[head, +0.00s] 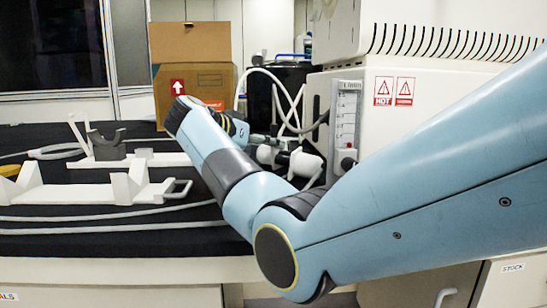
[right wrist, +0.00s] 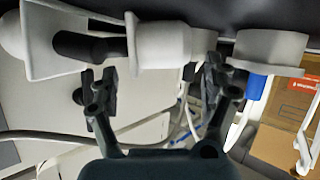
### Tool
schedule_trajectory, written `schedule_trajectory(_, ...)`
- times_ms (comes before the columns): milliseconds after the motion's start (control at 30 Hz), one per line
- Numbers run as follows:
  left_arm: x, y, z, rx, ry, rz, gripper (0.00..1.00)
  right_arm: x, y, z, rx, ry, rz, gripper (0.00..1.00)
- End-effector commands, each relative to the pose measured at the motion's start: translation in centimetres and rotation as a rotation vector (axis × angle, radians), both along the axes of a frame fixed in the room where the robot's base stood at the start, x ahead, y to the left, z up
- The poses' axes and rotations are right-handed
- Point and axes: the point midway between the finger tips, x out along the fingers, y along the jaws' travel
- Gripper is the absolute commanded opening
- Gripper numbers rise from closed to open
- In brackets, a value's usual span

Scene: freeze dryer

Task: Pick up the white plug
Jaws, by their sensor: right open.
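My right gripper (right wrist: 155,85) is open, with one dark finger on each side of the picture's middle in the right wrist view. A white flanged piece (right wrist: 160,43), which looks like the white plug, lies just ahead of the gap between the fingers. I cannot tell whether they touch it. A dark stem (right wrist: 85,47) joins its left side. In the head view, white fittings (head: 304,164) show beside the dryer, close to my right gripper (head: 272,140), which is partly hidden by my arm. My left gripper is not in view.
A white dryer body (head: 440,100) with a gauge panel (head: 346,115) stands on the right. White hoses (head: 270,78) loop above the fittings. A cardboard box (head: 195,82) stands behind. White holders (head: 130,186) and grey rods lie on the black bench top at left.

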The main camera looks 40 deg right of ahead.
Motion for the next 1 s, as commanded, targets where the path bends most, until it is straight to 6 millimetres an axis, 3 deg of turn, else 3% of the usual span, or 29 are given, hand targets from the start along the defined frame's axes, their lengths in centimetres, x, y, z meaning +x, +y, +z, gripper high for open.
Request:
schedule_trajectory(67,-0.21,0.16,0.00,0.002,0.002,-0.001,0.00,0.00,0.01,0.01,0.000,0.000,0.000,0.69)
schedule_trajectory(600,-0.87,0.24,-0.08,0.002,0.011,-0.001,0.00,-0.01,0.03,-0.04,0.000,0.001,0.000,0.00)
schedule_trajectory(1000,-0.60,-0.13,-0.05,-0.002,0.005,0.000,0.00,-0.02,0.05,-0.07,0.000,0.002,0.001,0.00)
